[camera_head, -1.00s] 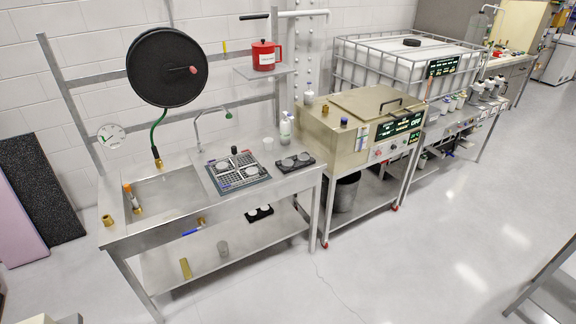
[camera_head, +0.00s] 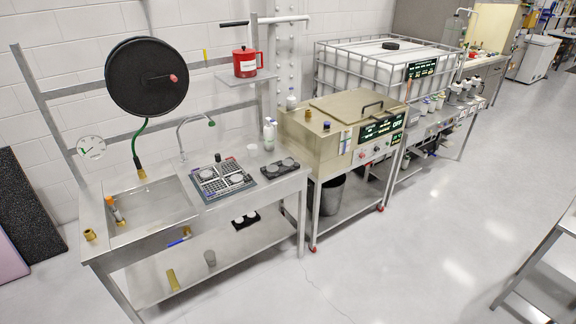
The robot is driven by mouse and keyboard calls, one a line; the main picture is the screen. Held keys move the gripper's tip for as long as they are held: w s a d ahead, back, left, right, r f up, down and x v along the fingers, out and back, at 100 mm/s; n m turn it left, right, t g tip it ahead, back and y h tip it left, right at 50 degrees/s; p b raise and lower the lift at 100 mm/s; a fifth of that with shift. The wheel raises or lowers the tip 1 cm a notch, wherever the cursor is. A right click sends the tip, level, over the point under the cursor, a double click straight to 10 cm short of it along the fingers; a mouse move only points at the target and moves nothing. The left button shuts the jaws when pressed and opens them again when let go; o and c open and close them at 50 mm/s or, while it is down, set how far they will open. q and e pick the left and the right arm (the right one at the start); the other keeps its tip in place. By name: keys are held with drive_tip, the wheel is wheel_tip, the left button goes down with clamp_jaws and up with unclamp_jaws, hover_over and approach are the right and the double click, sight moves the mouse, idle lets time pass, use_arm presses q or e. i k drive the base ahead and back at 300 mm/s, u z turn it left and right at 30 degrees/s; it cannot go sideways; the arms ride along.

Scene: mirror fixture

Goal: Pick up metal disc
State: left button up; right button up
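Small round metal-looking discs (camera_head: 236,178) lie on a dark gridded tray (camera_head: 211,192) on the steel sink bench (camera_head: 255,192). More pale discs (camera_head: 289,162) sit on a small black holder (camera_head: 272,171) to its right. Two further white discs (camera_head: 251,215) sit on a black holder on the bench's lower shelf. I cannot tell which disc is the task's one. Neither of my grippers is in view.
A sink basin (camera_head: 150,212) with a tap is left of the tray. A beige heated bath (camera_head: 345,125) stands to the right, then a caged white tank (camera_head: 385,62). The floor (camera_head: 410,250) in front is clear. A table edge (camera_head: 545,255) shows at the right.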

sight(272, 168)
drive_tip(key=z, duration=0.6)
drive_tip(key=i, duration=2.2)
drive_tip(key=u, duration=0.9)
